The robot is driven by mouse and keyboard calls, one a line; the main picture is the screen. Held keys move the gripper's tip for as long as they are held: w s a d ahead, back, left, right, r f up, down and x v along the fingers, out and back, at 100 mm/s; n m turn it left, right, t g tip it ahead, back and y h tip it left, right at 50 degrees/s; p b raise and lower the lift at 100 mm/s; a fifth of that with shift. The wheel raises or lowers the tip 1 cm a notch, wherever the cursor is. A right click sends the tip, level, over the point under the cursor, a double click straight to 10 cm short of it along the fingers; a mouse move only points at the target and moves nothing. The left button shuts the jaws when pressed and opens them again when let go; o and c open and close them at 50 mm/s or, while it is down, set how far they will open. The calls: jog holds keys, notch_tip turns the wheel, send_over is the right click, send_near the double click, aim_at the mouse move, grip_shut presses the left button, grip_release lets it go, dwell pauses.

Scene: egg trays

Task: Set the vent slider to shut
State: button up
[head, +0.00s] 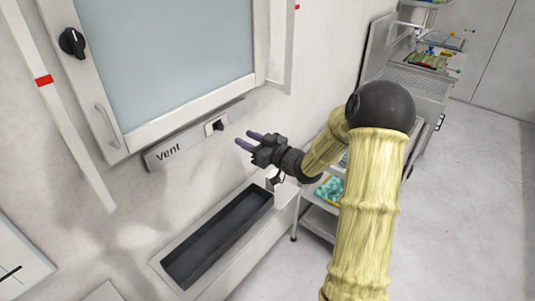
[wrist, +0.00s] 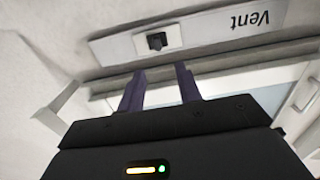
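The vent slider is a small black knob (head: 218,126) on a light plate, at the right end of the grey panel (head: 185,143) marked "Vent" under the cabinet window. In the wrist view the picture is turned over; the knob (wrist: 156,41) sits on its white plate, with the "Vent" lettering to the right. My gripper (head: 243,140) is to the right of and a little below the knob in the head view, apart from it. Its two purple fingers (wrist: 160,82) stand apart with nothing between them, pointing toward the panel. Which end of the slider's travel means shut cannot be read.
The window cabinet (head: 170,60) has a black rotary knob (head: 72,42) and a pale handle (head: 107,124) on its left frame. A white trough with a dark inside (head: 165,264) stands below the panel. A shelved cart (head: 318,222) stands to the right, behind my arm.

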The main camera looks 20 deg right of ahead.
jog(key=b+v, duration=0.1)
jog(key=v, duration=0.6)
jog(key=shift+s, duration=0.15)
jog(key=s+a+f+m+g+h, duration=0.25)
jog(key=s+f+g+h, duration=0.2)
jog(key=f+h, duration=0.3)
jog(key=s+a+f+m+g+h, duration=0.1)
jog(key=s+g, duration=0.3)
jog(key=s, duration=0.4)
jog(key=s+a+f+m+g, duration=0.1)
jog(key=s+a+g, duration=0.3)
jog(key=s, duration=0.5)
jog(key=shift+m+h, duration=0.35)
jog(key=shift+m, duration=0.5)
jog(key=shift+s+a, duration=0.1)
jog(key=shift+a, duration=0.15)
